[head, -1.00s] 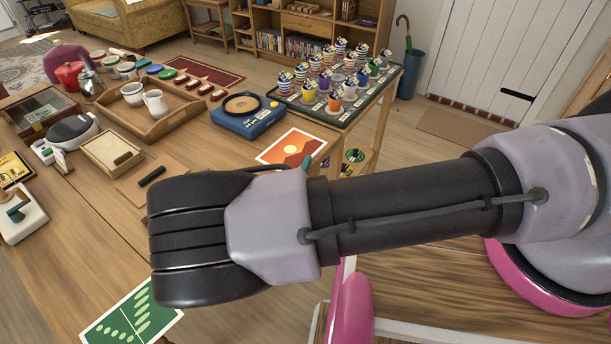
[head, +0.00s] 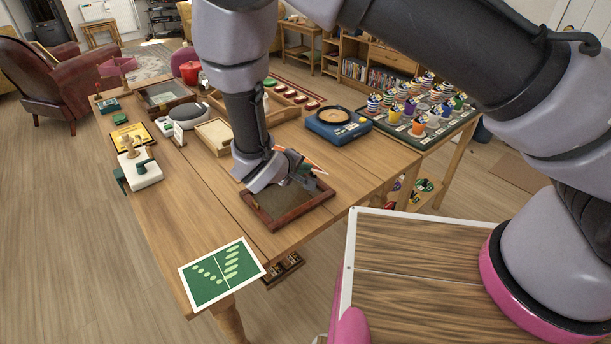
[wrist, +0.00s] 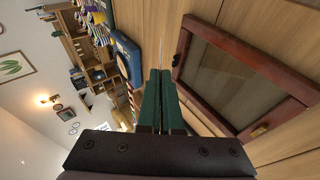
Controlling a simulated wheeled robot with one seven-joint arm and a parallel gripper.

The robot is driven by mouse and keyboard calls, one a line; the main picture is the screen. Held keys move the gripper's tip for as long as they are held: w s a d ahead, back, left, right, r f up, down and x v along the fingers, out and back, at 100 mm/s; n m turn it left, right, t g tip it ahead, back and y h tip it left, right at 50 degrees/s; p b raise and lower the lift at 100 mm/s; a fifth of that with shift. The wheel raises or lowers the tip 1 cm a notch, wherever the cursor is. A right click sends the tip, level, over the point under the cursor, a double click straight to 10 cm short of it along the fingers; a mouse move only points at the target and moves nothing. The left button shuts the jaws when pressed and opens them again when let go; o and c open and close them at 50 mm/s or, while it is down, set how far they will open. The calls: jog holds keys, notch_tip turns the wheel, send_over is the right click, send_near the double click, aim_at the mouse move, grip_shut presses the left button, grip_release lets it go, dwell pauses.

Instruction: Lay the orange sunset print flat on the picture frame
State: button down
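The orange sunset print (head: 313,162) shows as a narrow orange and white sliver beside my gripper (head: 303,176) in the head view. The fingers and wrist hide most of it. In the wrist view my gripper's green fingers (wrist: 160,95) are closed together, with the print's thin pale edge (wrist: 161,52) standing between their tips. The print looks tilted, not flat. The picture frame (head: 303,213), with a dark red-brown wooden rim, lies on the table just below my gripper. In the wrist view the frame (wrist: 218,75) is right of the fingers, its inside bare.
A blue record player (head: 338,125) stands behind the frame, and a rack of striped cups (head: 420,110) is at the back right. A green leaf print (head: 222,272) lies at the table's near corner. A wooden tray (head: 215,137) sits left of my arm.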

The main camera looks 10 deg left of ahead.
jog(key=shift+s+a+r, duration=0.2)
jog(key=shift+s+a, duration=0.15)
jog(key=shift+a, duration=0.2)
jog(key=shift+f, duration=3.35)
jog(key=shift+f, duration=0.2)
jog(key=c, duration=1)
grip_release()
jog(key=v, duration=1)
jog(key=shift+s+r, duration=0.25)
jog(key=shift+r, duration=0.1)
